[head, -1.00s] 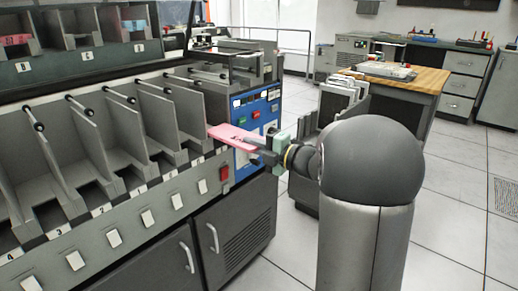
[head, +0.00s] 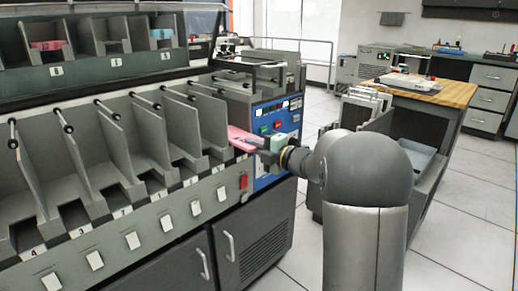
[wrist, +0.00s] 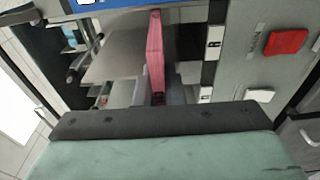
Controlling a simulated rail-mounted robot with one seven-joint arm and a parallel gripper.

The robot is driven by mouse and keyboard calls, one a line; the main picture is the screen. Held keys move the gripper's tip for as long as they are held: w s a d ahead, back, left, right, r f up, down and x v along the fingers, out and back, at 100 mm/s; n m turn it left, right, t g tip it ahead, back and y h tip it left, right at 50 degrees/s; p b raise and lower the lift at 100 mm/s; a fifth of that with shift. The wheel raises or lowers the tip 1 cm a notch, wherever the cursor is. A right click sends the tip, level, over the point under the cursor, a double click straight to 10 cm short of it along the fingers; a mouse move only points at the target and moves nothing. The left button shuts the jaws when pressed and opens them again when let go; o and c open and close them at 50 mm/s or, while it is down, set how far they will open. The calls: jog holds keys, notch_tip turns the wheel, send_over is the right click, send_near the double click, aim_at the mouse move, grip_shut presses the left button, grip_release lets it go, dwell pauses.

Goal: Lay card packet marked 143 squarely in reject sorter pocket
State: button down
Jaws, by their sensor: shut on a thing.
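A pink card packet (head: 241,137) is held in my gripper (head: 258,146) at the right end of the lower row of grey sorter pockets (head: 205,113). In the wrist view the packet (wrist: 155,48) shows as a narrow pink strip, nearly edge-on, between grey pocket walls. My gripper is shut on it, but its fingertips are mostly hidden behind the gripper's dark and green body. The packet's marking is not readable.
A blue control panel (head: 275,118) stands just right of my gripper. A red button (head: 243,182) is on the front strip below; it also shows in the wrist view (wrist: 286,42). Upper pockets hold pink cards (head: 47,45) and blue cards (head: 161,34). A wood-topped cart (head: 430,91) stands behind right.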

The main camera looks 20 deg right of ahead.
aim_at(232, 135)
jog(key=shift+w+d+p+x, duration=0.1)
jog(key=shift+d+p+x, duration=0.1)
jog(key=shift+x, duration=1.45)
jog(key=shift+w+d+p+x, duration=0.1)
jog(key=shift+p+x, duration=0.05)
jog(key=shift+x, duration=1.5)
jog(key=shift+w+d+p+x, duration=0.1)
jog(key=shift+d+p+x, duration=0.1)
jog(key=shift+x, duration=1.45)
jog(key=shift+f+b, duration=0.85)
jog(key=shift+f, duration=0.1)
jog(key=c, duration=1.5)
grip_release()
jog(key=shift+o, duration=0.2)
jog(key=p+v, duration=0.3)
jog(key=v, duration=1.4)
jog(key=shift+s, duration=0.2)
jog(key=shift+d, duration=0.15)
